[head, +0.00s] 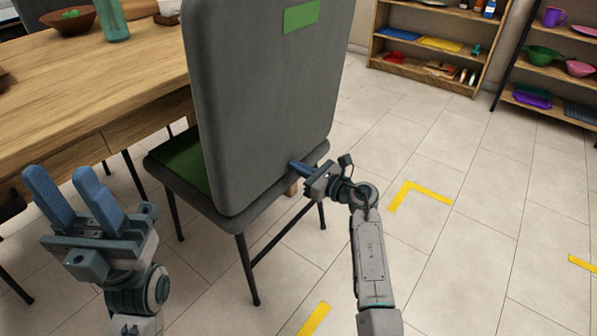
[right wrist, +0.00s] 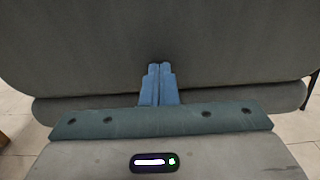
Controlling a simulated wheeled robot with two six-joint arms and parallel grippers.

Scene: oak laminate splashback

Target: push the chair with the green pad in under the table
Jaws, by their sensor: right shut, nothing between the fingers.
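The grey chair (head: 262,110) stands with its back towards me, beside the wooden table (head: 100,85). Its green pad (head: 180,158) shows on the seat left of the backrest, and a green patch (head: 300,17) is on the back near the top. My right gripper (head: 298,168) is shut and empty, its fingertips at the lower right of the backrest. In the right wrist view the shut blue fingers (right wrist: 158,85) point at the grey backrest (right wrist: 160,40); contact cannot be told. My left gripper (head: 68,190) is open and empty, left of the chair.
A bowl (head: 68,20) and a green cup (head: 112,20) stand on the table. Yellow floor marks (head: 425,192) lie right of the chair. Shelves with dishes (head: 430,50) stand at the back. The tiled floor at right is clear.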

